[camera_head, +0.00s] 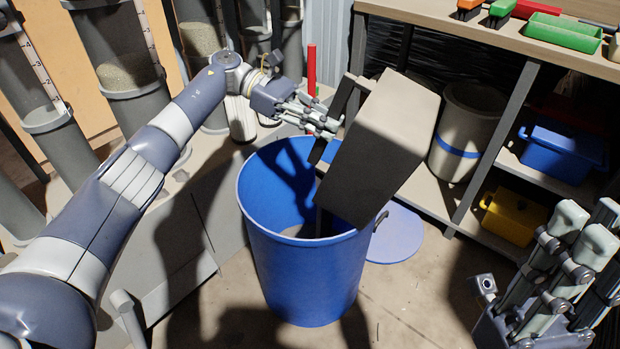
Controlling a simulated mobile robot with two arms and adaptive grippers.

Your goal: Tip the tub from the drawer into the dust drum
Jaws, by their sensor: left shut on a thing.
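A grey-beige tub (384,150) is steeply tilted over the blue dust drum (306,265), its lower end at or just over the drum's right rim. My left gripper (335,128) is shut on the tub at its upper left side, by a dark handle or edge. The drum stands upright and open on the floor. Some pale material shows low inside it. The tub's opening faces away, so its contents are hidden.
A blue round lid (396,234) lies on the floor right of the drum. A shelf unit at right holds a blue bin (563,152), a yellow bin (513,217) and a grey drum with a blue band (464,130). Clear hoppers (121,65) stand at left.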

